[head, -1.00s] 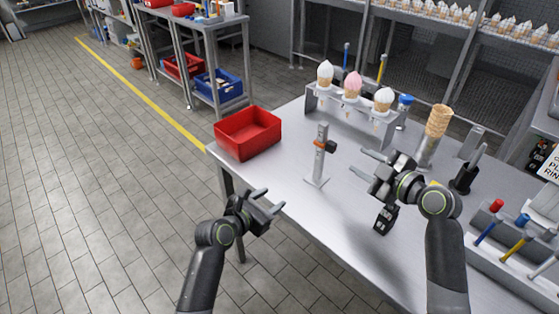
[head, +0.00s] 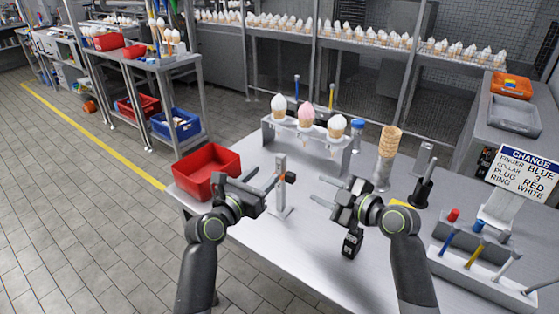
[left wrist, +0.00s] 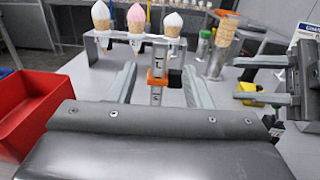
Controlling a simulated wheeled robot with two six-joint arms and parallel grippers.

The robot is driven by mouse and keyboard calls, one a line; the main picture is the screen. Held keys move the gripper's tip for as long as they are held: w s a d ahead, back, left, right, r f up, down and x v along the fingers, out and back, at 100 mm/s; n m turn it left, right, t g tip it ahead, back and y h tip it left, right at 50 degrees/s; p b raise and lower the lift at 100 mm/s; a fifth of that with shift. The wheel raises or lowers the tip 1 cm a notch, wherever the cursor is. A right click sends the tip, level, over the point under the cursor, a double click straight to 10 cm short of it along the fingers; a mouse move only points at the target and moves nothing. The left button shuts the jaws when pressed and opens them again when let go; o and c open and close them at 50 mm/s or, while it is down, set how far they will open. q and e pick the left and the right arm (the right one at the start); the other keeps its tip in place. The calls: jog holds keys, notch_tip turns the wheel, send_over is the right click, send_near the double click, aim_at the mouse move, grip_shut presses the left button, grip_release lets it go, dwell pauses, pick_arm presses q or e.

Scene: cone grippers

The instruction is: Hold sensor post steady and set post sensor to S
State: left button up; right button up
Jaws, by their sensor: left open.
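The sensor post (head: 281,194) stands upright on the metal table, a slim grey post on a flat foot. It carries an orange collar with a black sensor block (head: 291,177) on its right side. In the left wrist view the post (left wrist: 156,96) has dark marks; one above the collar looks like an L. My left gripper (head: 264,188) is open just left of the post. Its fingers (left wrist: 160,85) appear on either side of the post in its wrist view, not visibly touching it. My right gripper (head: 325,194) is open and empty, right of the post, pointing left.
A red bin (head: 206,172) sits at the table's left corner. A cone rack (head: 300,135) with three cones stands behind the post. A stack of empty cones (head: 389,142), a tool rack (head: 480,270) and a sign (head: 520,174) stand at right. A small black object (head: 352,243) shows below my right gripper.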

aim_at(279, 161)
pick_arm(q)
jog(key=x, duration=0.9)
jog(key=shift+w+d, duration=0.1)
jog(key=shift+w, duration=0.05)
grip_shut()
pick_arm(e)
jog(key=shift+o, duration=0.4)
